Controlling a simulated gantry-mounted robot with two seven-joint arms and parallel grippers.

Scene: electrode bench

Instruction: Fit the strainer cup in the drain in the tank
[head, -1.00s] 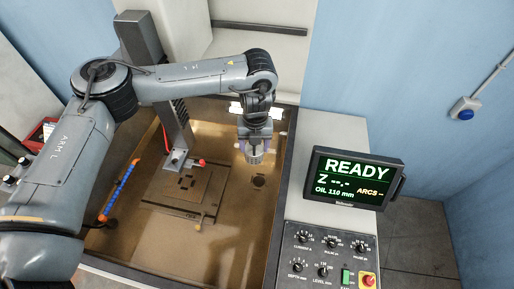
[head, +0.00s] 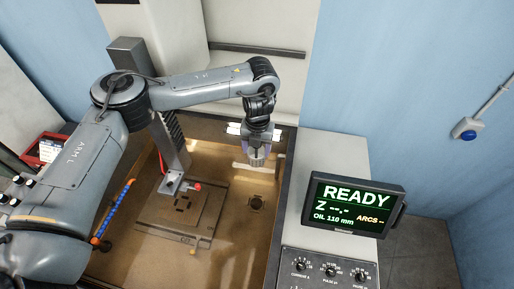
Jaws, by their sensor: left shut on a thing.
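My left gripper (head: 258,140) hangs down over the right side of the tank (head: 215,240), shut on the grey strainer cup (head: 257,158). The cup is upright below the fingers and looks raised above the tank floor. The drain (head: 257,203) is a dark round opening in the tank floor, in front of the cup in the picture and apart from it. The fingertips partly hide the cup's upper part. My right gripper is not in view.
A fixture plate (head: 180,208) lies on the tank floor left of the drain, with a column (head: 165,140) above it. A blue-and-orange hose (head: 120,205) runs along the left. A READY display (head: 350,205) and control panel (head: 325,268) stand right of the tank.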

